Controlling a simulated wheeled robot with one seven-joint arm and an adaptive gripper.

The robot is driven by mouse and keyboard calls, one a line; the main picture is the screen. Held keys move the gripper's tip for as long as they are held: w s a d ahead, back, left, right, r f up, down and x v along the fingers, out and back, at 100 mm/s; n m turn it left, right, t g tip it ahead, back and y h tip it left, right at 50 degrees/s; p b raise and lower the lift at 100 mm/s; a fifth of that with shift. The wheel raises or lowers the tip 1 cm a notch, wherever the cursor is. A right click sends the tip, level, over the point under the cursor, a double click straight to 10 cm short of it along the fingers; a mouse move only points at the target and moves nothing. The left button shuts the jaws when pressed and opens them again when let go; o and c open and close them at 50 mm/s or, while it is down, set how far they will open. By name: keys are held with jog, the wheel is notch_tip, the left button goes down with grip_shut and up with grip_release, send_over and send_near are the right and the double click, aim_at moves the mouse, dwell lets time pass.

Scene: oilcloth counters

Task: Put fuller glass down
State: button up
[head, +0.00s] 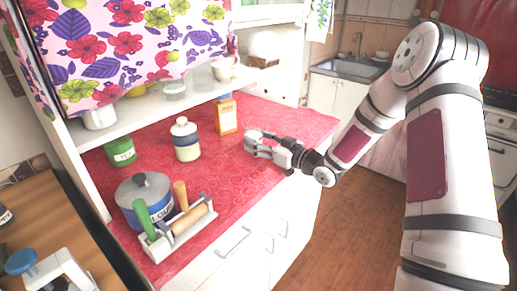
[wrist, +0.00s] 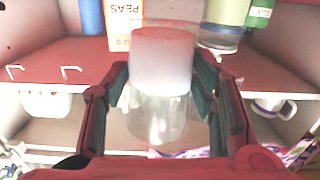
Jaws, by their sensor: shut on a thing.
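My gripper (head: 250,141) is over the red counter (head: 262,116), near its right end. It is shut on a glass, seen in the wrist view between the two fingers (wrist: 163,95). The glass (wrist: 160,65) has a milky whitish part and a clear part; that view appears upside down, so the whitish part is at its base. In the head view the fingers mostly hide it. I cannot tell whether its base touches the counter. Another small glass (head: 175,89) stands on the shelf above, with a greyish lower part.
An orange-and-white box (head: 226,116) marked PEAS in the wrist view, a cream-and-blue jar (head: 186,140) and a green canister (head: 121,151) stand behind and left. A blue pot (head: 146,197) and a utensil caddy (head: 178,228) are at the front left. Mid-counter is clear.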

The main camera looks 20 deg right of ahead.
jog(key=shift+w, duration=0.25)
jog(key=shift+w+d+f, duration=0.1)
jog(key=shift+w+f, duration=0.05)
jog(key=shift+f, duration=1.55)
jog(key=shift+f, duration=0.15)
jog(key=o, duration=1.2)
jog(key=shift+f, duration=0.1)
jog(key=o, duration=0.3)
